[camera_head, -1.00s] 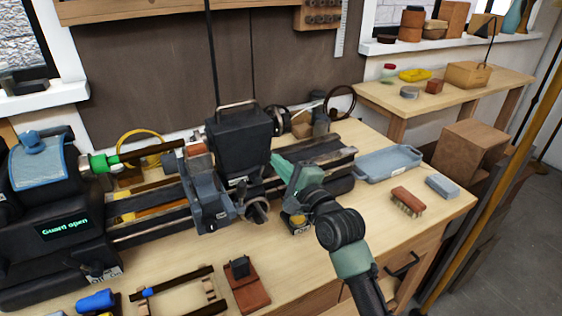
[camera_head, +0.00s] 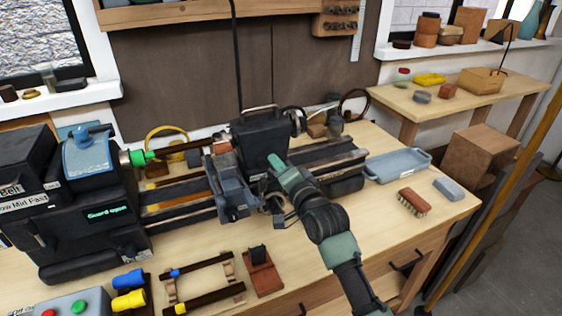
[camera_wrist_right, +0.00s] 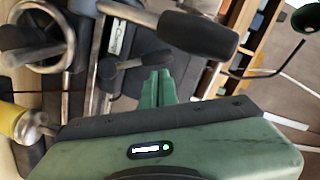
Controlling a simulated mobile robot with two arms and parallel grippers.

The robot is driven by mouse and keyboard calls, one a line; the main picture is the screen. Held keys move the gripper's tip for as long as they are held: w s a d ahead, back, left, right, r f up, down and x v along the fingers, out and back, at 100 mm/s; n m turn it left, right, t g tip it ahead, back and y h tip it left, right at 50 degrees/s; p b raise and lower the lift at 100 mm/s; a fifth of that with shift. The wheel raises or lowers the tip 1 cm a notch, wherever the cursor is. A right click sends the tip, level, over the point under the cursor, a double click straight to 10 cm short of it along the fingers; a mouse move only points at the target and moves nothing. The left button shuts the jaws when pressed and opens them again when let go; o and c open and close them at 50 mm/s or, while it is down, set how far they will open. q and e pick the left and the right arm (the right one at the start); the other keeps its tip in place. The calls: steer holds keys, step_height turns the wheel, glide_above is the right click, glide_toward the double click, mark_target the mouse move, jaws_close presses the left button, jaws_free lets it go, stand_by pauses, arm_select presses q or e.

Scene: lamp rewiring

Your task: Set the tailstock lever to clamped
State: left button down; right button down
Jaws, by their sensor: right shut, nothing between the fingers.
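The lathe's dark tailstock block (camera_head: 256,138) stands on the rails in the middle of the bench in the head view. My right gripper (camera_head: 274,162) is shut and empty, its tips close in front of the block's right side. In the right wrist view, the shut fingertips (camera_wrist_right: 158,78) are beside a short lever (camera_wrist_right: 125,66) with a dark hub; I cannot tell whether they touch. A larger lever with a black handle (camera_wrist_right: 200,33) crosses above them. I cannot tell from the view which position the tailstock lever is in. My left gripper is not in view.
The headstock (camera_head: 95,210) at left reads "Guard open". A grey carriage (camera_head: 230,190) sits left of the tailstock block. A blue-grey tray (camera_head: 398,165), brush (camera_head: 413,201) and grey block (camera_head: 450,188) lie at right. A handwheel (camera_wrist_right: 35,35) is at left in the wrist view.

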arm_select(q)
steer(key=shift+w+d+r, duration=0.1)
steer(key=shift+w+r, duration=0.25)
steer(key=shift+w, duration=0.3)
arm_select(e)
steer(key=shift+s+a+n, duration=0.15)
steer(key=shift+a+n, duration=0.2)
steer(key=shift+n, duration=0.15)
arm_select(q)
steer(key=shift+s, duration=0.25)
arm_select(e)
steer(key=shift+f, duration=0.1)
